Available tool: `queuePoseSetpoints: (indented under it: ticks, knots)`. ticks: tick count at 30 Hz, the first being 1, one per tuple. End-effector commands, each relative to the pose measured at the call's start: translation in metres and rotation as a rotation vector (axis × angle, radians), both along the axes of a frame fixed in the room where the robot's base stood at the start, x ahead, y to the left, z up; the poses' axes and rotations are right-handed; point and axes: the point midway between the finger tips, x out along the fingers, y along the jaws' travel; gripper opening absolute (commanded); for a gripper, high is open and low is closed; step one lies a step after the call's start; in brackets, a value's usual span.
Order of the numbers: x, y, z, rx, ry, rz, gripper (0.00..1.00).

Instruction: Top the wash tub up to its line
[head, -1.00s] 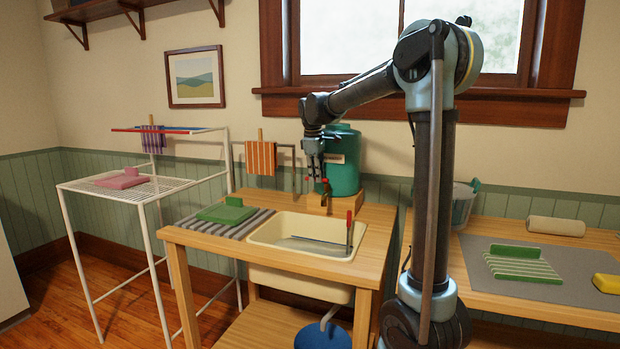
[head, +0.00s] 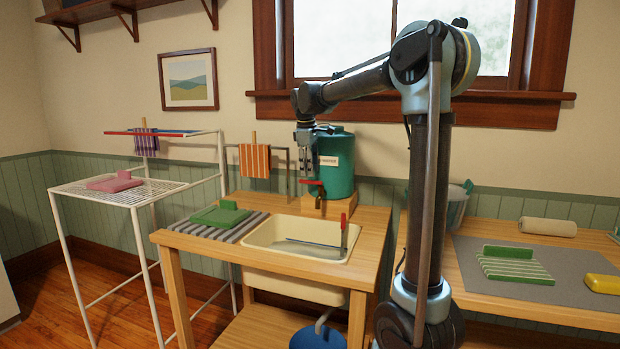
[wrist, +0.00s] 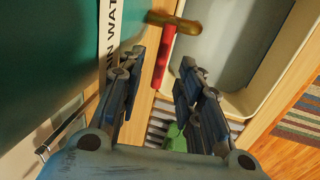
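The cream wash tub (head: 262,236) is set into the wooden stand. A thin bluish line (head: 312,243) runs across its inside; I cannot tell the water level. The green water tank (head: 338,172) stands behind it on a wooden block. Its brass tap (head: 319,200) has a red lever (head: 311,182) that points left in the head view. My gripper (head: 305,178) points down at the lever, in front of the tank. In the wrist view my gripper (wrist: 162,65) is open, with the red lever (wrist: 166,58) showing between and beyond the fingertips; contact is unclear.
A red-topped upright piece (head: 344,232) stands at the tub's right side. A green block (head: 220,214) lies on the striped draining area at left. A white drying rack (head: 150,195) stands further left. A blue bucket (head: 316,338) sits below. The right table (head: 480,226) holds several items.

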Motion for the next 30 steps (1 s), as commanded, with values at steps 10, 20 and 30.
queuePoseSetpoints:
  ticks: [10,20,30]
  knots:
    - [-0.011,0.004,0.059,0.000,0.000,0.002,0.33]
    - [-0.014,0.005,0.077,0.000,0.000,0.001,0.33]
    - [-0.014,0.005,0.077,0.000,0.000,0.001,0.33]
